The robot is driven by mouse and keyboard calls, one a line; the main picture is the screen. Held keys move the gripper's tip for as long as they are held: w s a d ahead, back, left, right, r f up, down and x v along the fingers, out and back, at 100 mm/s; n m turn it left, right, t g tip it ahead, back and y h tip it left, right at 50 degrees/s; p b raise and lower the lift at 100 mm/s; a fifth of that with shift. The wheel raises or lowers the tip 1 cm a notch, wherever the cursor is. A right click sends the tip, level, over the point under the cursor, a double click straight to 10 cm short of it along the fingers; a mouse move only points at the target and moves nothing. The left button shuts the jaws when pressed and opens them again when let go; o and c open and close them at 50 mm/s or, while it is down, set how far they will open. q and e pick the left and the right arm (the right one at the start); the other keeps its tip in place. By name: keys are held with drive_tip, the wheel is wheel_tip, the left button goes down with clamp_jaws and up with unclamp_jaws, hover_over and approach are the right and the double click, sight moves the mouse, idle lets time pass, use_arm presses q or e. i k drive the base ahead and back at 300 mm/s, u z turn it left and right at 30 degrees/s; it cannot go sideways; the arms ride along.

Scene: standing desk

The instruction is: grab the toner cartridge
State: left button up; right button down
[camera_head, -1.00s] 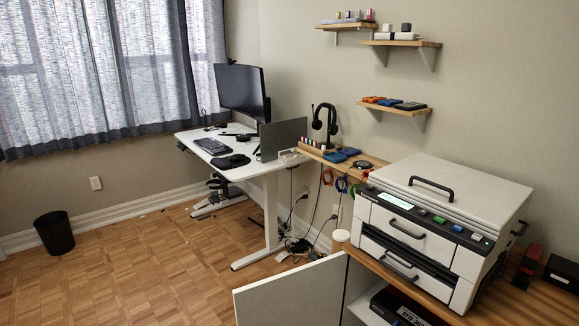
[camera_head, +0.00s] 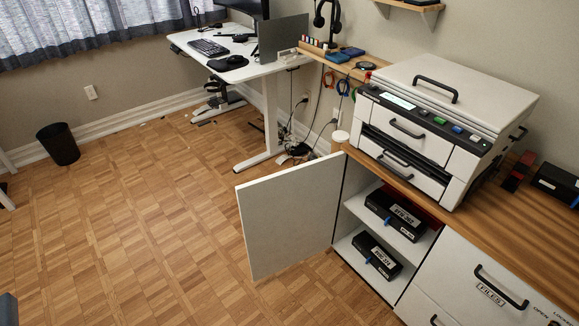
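Two black box-shaped units with white labels and small blue tabs sit in the open cabinet below the printer. They look like toner cartridges. One, the upper black unit (camera_head: 380,203), rests on the upper shelf (camera_head: 362,207). The other, the lower black unit (camera_head: 370,246), lies in the lower compartment. I cannot read their labels surely, so I cannot tell which is the task's cartridge. A red thing is partly hidden behind the upper one. Neither of my grippers is in view.
The cabinet door (camera_head: 290,215) stands wide open to the left. The white printer (camera_head: 455,90) sits on the wooden counter (camera_head: 515,225) above. A drawer marked FILES (camera_head: 470,275) is to the right. A black bin (camera_head: 58,145) stands far left. The parquet floor (camera_head: 170,240) is largely clear.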

sight(400, 218)
drive_tip(key=u, duration=1.1)
drive_tip(key=i, duration=3.45)
drive_tip(key=z, duration=3.95)
